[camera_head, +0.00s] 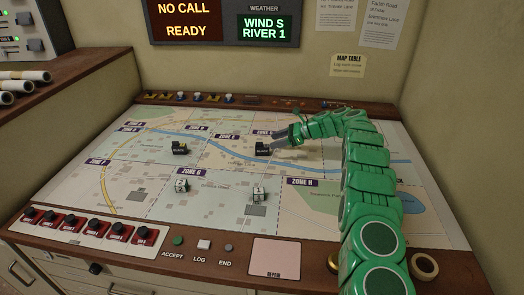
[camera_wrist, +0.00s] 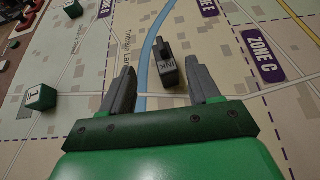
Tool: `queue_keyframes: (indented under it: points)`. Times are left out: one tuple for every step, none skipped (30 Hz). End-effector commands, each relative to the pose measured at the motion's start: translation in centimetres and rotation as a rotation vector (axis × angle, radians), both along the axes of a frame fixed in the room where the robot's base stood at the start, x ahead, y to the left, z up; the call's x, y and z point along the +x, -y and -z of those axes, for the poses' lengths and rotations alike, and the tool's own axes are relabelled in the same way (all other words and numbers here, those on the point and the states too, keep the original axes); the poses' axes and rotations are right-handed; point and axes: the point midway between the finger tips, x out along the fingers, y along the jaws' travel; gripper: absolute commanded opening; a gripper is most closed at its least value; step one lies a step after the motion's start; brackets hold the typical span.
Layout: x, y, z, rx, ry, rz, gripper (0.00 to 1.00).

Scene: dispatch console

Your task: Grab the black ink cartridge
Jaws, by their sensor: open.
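The black ink cartridge (camera_head: 262,149) stands on the map table near its middle, just off the tip of my gripper (camera_head: 279,141). In the wrist view a dark block marked INK (camera_wrist: 168,74) with a narrower raised part lies between and slightly beyond the two grey fingertips. My gripper (camera_wrist: 161,84) is open, with a gap on each side of the block and nothing held. Another small black block (camera_head: 180,149) with a yellow mark stands further left on the map.
Red-based knobs (camera_head: 90,227) line the front left edge. Knobs and small items line the back ledge. A tape roll (camera_head: 424,265) lies at front right. The map is mostly clear.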

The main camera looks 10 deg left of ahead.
Motion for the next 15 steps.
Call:
queue_keyframes:
  points:
    - [0.0, -0.5, 0.2, 0.0, 0.0, -0.001, 0.61]
    - [0.0, -0.8, 0.4, 0.0, 0.0, -0.001, 0.61]
    - [0.0, -1.1, 0.5, -0.001, 0.0, -0.001, 0.61]
    - [0.0, -1.3, 0.6, -0.001, 0.0, -0.001, 0.61]
    - [0.0, -1.4, 0.7, -0.001, 0.0, -0.001, 0.61]
    - [0.0, -1.6, 0.7, -0.001, 0.0, -0.001, 0.61]
    - [0.0, -1.7, 0.7, -0.001, 0.0, -0.001, 0.61]
    - [0.0, -1.8, 0.8, -0.001, 0.0, -0.001, 0.61]
    - [0.0, -2.1, 0.9, -0.001, 0.0, -0.001, 0.61]
    - [0.1, -2.4, 0.9, -0.001, 0.0, -0.002, 0.61]
    - [0.1, -2.7, 1.0, -0.001, 0.0, -0.002, 0.61]
    - [0.1, -3.2, 1.1, -0.001, 0.0, -0.003, 0.61]
    - [0.1, -3.6, 1.2, -0.001, 0.0, -0.004, 0.61]
    - [0.2, -4.0, 1.3, -0.001, 0.001, -0.004, 0.61]
    - [0.2, -4.5, 1.4, 0.0, 0.002, -0.004, 0.61]
